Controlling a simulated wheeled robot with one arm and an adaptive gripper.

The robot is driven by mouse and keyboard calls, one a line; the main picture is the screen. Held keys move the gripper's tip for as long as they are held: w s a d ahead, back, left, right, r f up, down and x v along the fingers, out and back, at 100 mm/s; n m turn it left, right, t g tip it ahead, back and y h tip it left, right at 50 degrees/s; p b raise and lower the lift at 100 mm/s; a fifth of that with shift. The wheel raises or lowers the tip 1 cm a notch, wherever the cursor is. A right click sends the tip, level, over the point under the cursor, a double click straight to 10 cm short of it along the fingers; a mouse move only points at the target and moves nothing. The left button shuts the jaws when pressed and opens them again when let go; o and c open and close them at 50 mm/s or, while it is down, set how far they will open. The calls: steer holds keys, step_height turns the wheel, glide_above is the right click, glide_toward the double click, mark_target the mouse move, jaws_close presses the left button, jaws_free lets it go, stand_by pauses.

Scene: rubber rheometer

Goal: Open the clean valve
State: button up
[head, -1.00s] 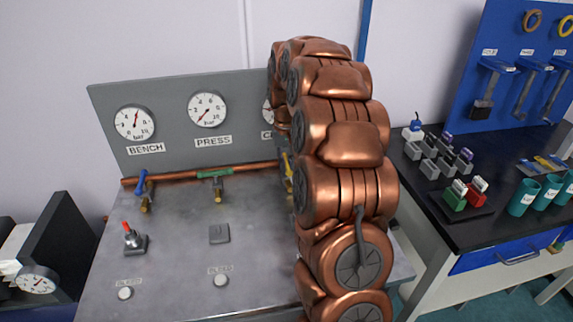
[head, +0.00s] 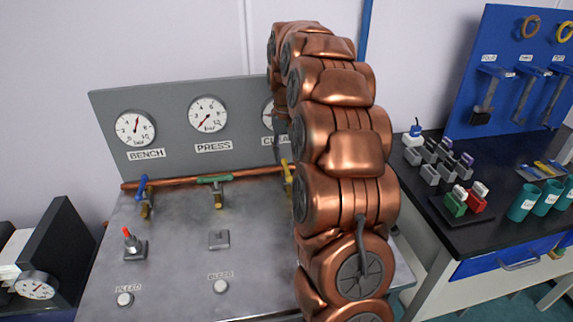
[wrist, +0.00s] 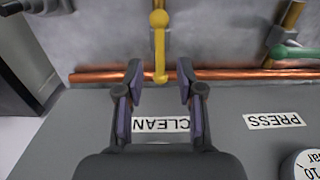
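The clean valve's yellow handle (wrist: 159,45) runs across the copper pipe in the wrist view. Its near end appears between my fingertips. In the head view a little of the yellow handle (head: 287,173) shows left of my arm. My gripper (wrist: 160,68) is open, one finger each side of the handle end, with visible gaps. I cannot tell whether the fingers are level with it in depth. The CLEAN label (wrist: 161,124) is upside down in the wrist view, behind the fingers. My arm hides most of the CLEAN gauge (head: 268,113) in the head view.
The copper pipe (head: 165,181) runs along the foot of the grey panel (head: 170,100). A blue handle (head: 143,187) and a green handle (head: 213,179) are on the left. A red-tipped switch (head: 130,240) stands on the metal bench. A black worktop (head: 480,232) is at right.

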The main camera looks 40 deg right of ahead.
mark_target(286, 169)
step_height(286, 169, up, 6)
stand_by(0.4)
steer(key=shift+r, duration=0.1)
stand_by(0.4)
steer(key=s+a+r+n+p, duration=0.1)
steer(key=s+a+n+p, duration=0.1)
steer(key=s+a, duration=0.6)
steer(key=s+a+n+p, duration=0.1)
steer(key=s+a, duration=0.4)
steer(key=a, duration=0.5)
steer(key=s+a+f+n+g+p, duration=0.1)
steer(key=s+a+f, duration=0.1)
steer(key=s, duration=0.8)
steer(key=s+a+f+n+p, duration=0.1)
steer(key=s+a, duration=0.4)
steer(key=s, duration=0.5)
step_height(286, 169, down, 2)
steer(key=shift+s+a+f+g+p, duration=0.1)
steer(key=shift+s+a+g+p, duration=0.1)
steer(key=shift+g+p, duration=0.25)
